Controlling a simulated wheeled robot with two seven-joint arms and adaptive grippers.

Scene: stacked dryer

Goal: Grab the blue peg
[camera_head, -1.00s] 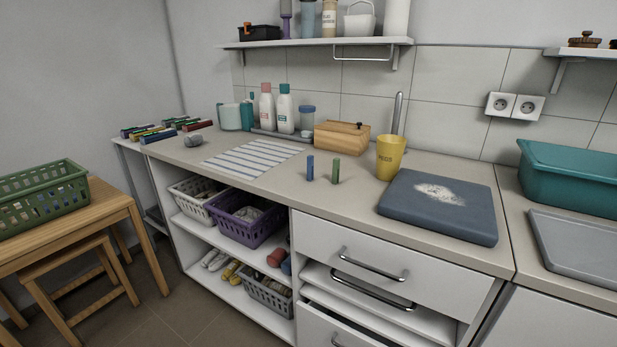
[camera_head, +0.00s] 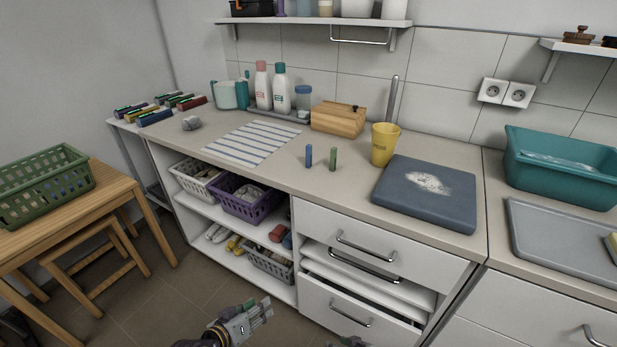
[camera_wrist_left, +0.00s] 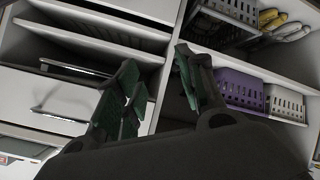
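The blue peg (camera_head: 308,156) stands upright on the worktop (camera_head: 270,180), just left of a similar green peg (camera_head: 333,158). My left gripper (camera_head: 262,312) is low at the bottom of the head view, in front of the cabinet and well below the pegs. In the left wrist view its two fingers (camera_wrist_left: 162,92) are spread apart with nothing between them. The pegs do not show in the wrist view. A small dark part at the bottom edge of the head view, right of my left gripper, may belong to my right gripper; its fingers cannot be made out.
A yellow cup (camera_head: 384,146) and a blue-grey board (camera_head: 424,193) stand right of the pegs. A wooden box (camera_head: 338,120) is behind them, a striped cloth (camera_head: 252,143) to their left. A lower drawer (camera_head: 360,306) sticks out slightly. The worktop in front of the pegs is clear.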

